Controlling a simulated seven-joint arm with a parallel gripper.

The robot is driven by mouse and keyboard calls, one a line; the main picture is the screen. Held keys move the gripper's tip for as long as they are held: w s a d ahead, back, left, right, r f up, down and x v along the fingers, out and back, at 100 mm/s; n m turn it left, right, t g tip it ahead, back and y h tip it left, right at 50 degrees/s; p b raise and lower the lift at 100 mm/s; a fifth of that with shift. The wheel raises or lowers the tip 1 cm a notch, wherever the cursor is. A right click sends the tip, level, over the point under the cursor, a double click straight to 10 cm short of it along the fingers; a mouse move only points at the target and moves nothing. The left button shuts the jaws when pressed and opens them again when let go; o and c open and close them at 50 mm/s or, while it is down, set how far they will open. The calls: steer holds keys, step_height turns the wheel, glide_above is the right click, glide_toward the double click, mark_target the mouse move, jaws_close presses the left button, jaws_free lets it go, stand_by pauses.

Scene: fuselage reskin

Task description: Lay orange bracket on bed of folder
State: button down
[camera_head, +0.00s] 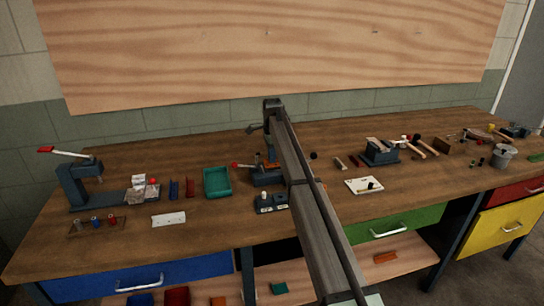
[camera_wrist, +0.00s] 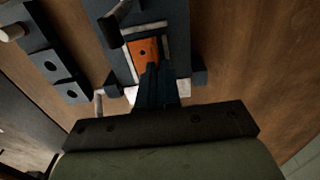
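The orange bracket (camera_wrist: 143,50) shows in the wrist view over the light-edged bed of the folder (camera_wrist: 122,72). It looks roughly flat, but I cannot tell whether it fully touches the bed. My gripper's dark fingers (camera_wrist: 153,70) are close together at the bracket's near edge and look shut on it; the fingertips hide that edge. In the head view, the folder (camera_head: 266,179) stands mid-bench, with a small orange patch of the bracket (camera_head: 271,165) beside my arm. My arm hides the folder's right side and the fingertips there.
A teal tray (camera_head: 217,182) and a dark block with holes (camera_head: 271,203) stand close to the folder. A lever press (camera_head: 77,183) is at the left. A white plate (camera_head: 364,186) and a vise-like tool (camera_head: 380,152) are to the right. Bare bench lies at front left.

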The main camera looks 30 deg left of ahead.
steer(key=shift+f, duration=0.75)
stand_by(0.6)
steer(key=c, duration=1.3)
jaws_free()
steer(key=shift+o, duration=0.2)
step_height(320, 180, up, 14)
